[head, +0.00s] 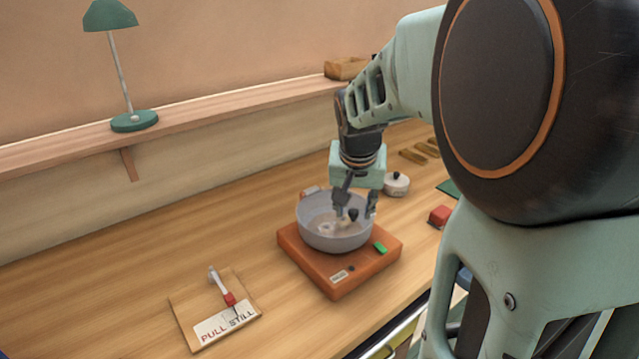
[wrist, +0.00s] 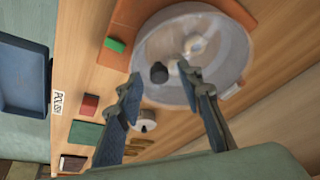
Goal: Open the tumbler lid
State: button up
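The tumbler is a grey round drum (head: 334,238) on an orange-brown wooden base (head: 338,286). A translucent lid (wrist: 216,82) with a dark knob (wrist: 158,72) appears to lie over the drum, and pale shapes show through it. The knob also shows in the head view (head: 353,214). My gripper (head: 356,202) is over the drum, fingers pointing down. In the wrist view my gripper (wrist: 159,74) is open, with the knob showing between its fingertips and a gap on each side. Whether the fingers are level with the knob, I cannot tell.
A board with a "PULL STILL" card (head: 224,323) lies at front left. A small lidded pot (head: 396,185) and a red block (head: 439,215) are to the right. A green lamp (head: 128,70) stands on the shelf.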

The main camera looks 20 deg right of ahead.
jog(key=shift+c, duration=0.4)
grip_shut()
jog(key=shift+r, duration=0.15)
